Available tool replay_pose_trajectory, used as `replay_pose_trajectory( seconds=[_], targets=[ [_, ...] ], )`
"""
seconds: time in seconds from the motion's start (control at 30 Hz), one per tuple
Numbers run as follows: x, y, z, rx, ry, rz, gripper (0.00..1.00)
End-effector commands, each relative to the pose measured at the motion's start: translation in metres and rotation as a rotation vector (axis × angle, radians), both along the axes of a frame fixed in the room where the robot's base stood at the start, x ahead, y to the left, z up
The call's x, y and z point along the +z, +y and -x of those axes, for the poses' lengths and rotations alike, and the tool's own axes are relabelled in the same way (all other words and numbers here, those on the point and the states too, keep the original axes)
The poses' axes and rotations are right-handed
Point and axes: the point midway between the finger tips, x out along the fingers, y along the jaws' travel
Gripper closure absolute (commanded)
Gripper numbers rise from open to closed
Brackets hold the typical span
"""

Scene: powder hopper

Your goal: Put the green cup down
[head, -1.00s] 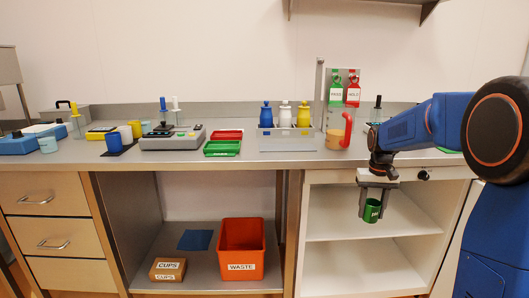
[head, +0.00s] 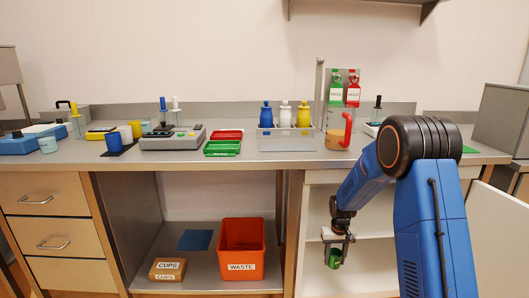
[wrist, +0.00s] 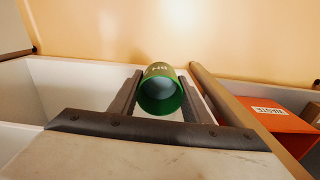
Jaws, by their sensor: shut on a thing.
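The green cup (head: 335,258) is between the fingers of my gripper (head: 337,252), which is shut on it. In the head view it hangs in front of the open white shelf unit at the lower right, below the bench top. In the wrist view the green cup (wrist: 161,92) sits between both fingers of my gripper (wrist: 160,95), its round opening facing the camera. Part of a pale label shows on its side. Whether the cup touches a surface cannot be told.
The white shelf unit (head: 375,250) has open compartments. An orange waste bin (head: 242,233) and a cups box (head: 167,269) stand on the lower shelf to the left. The bench top (head: 290,160) carries trays, bottles and an orange-filled jug (head: 336,139) with a red handle.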

Motion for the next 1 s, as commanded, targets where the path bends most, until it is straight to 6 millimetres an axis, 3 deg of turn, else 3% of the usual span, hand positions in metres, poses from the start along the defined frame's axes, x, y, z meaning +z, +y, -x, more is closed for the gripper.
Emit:
replay_pose_trajectory(
  seconds=[0.17, 0.4, 0.53, 0.7, 1.0],
  targets=[
    [-0.035, 0.001, 0.005, 0.001, 0.006, 0.000, 0.80],
    [-0.104, 0.001, 0.019, 0.001, 0.006, 0.000, 0.80],
    [-0.131, 0.001, 0.027, 0.001, 0.004, 0.000, 0.80],
    [-0.148, 0.001, 0.032, 0.001, 0.001, 0.000, 0.80],
    [-0.149, 0.001, 0.032, 0.001, 0.000, 0.000, 0.80]
  ],
)
